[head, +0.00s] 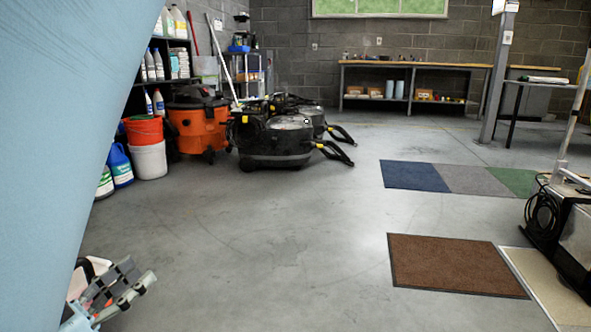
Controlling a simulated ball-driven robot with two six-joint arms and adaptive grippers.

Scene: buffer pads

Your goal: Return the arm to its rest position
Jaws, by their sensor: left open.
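My left gripper (140,275) shows at the lower left, low in the picture and over the grey floor. Its two grey fingers are apart and I see nothing between them. A large pale blue part of my own body fills the left side, close to the camera, and hides what lies behind it. A small white, pinkish and dark shape (88,276) shows just behind the gripper; I cannot tell what it is. My right gripper is not in view.
An orange vacuum (197,125), black cleaning machines (275,145), a red bucket (143,130) and bottles stand at the back left. A brown mat (455,264), a blue mat (414,176) and a black machine (560,225) are at right. The middle floor is clear.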

